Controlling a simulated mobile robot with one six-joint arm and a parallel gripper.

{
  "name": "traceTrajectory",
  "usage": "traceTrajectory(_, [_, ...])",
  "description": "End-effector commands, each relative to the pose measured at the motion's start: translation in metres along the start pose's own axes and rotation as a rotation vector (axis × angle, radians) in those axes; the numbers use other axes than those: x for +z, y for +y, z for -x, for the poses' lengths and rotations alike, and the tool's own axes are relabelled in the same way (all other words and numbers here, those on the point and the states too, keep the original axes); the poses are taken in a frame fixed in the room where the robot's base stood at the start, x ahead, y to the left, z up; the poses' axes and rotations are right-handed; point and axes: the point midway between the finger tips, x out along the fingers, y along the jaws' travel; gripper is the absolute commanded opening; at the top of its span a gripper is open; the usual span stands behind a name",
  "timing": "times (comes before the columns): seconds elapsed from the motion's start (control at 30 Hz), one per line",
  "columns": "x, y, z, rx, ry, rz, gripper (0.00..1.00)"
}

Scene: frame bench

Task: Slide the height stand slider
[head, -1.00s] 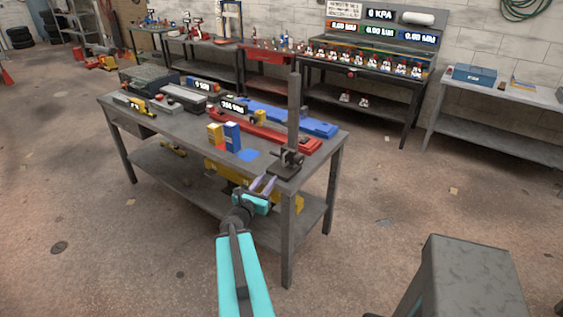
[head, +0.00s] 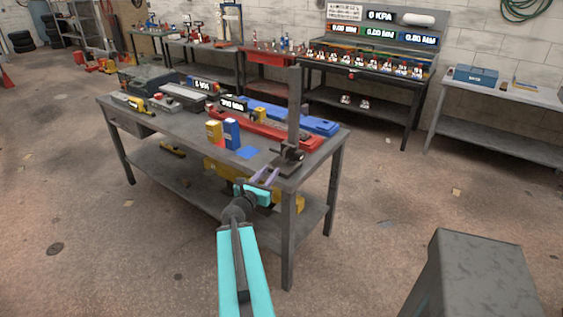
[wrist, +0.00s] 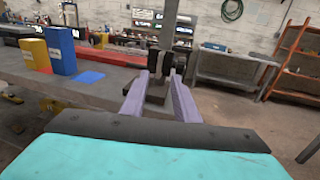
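The height stand is a tall grey post (head: 295,105) on a base at the near right corner of the grey workbench. Its dark slider (head: 289,153) sits low on the post; in the wrist view the slider (wrist: 161,62) is a dark block straight ahead. My gripper (head: 267,175) is at the bench's near edge, just in front of the stand. Its two lilac fingers are apart, and in the wrist view (wrist: 159,80) their tips line up on either side of the slider's lower part. I cannot tell whether they touch it. Nothing is held.
A yellow box (head: 214,131) and a blue box (head: 232,133) stand left of the stand beside a flat blue square (head: 248,153). A long red part (head: 262,130) and a long blue part (head: 300,118) lie behind. A grey block (head: 465,275) stands at the front right.

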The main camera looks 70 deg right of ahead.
Motion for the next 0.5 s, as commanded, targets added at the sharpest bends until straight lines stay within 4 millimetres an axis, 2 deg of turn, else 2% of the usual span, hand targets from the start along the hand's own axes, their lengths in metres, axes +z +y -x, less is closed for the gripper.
traceTrajectory(0.5, [-0.003,0.0,-0.011,0.0,-0.002,-0.001,0.28])
